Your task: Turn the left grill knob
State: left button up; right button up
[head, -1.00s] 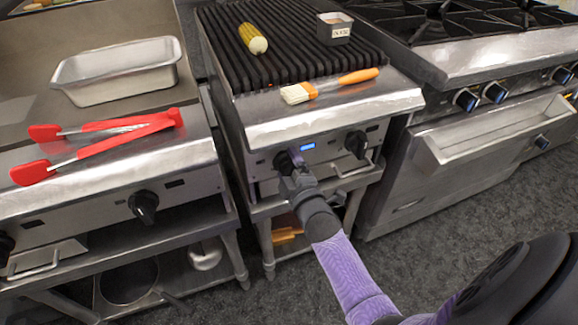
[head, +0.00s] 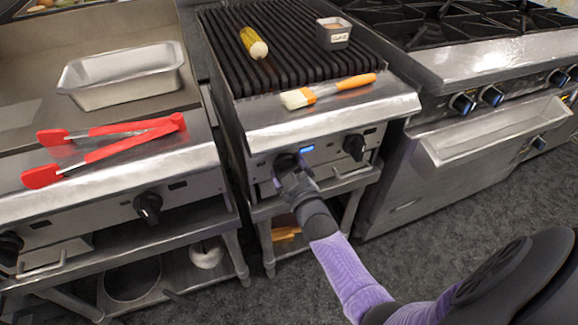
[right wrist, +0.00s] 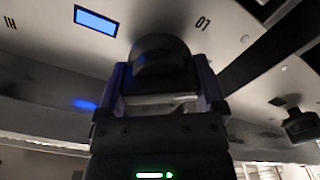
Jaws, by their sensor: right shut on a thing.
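The grill (head: 270,110) has a steel front panel with two black knobs and a lit blue display (head: 306,149) between them. The left grill knob (head: 285,163) is mostly hidden behind my right gripper (head: 290,174) in the head view. In the right wrist view the dark knob (right wrist: 163,58) sits between the two fingers of my right gripper (right wrist: 165,85), which is shut on it. The right grill knob (head: 354,147) is black and free; a black knob also shows at the right of the right wrist view (right wrist: 303,125). My left gripper is not in view.
A corn cob (head: 253,42), a small labelled container (head: 333,33) and a brush (head: 328,91) lie on the grill top. Red tongs (head: 115,142) and a metal pan (head: 122,75) are on the griddle at left.

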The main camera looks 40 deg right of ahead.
jog(key=m, duration=0.4)
jog(key=shift+p, duration=0.35)
jog(key=shift+m, duration=0.3)
jog(key=o, duration=1)
jog(key=shift+c, duration=0.2)
jog(key=shift+s, duration=0.15)
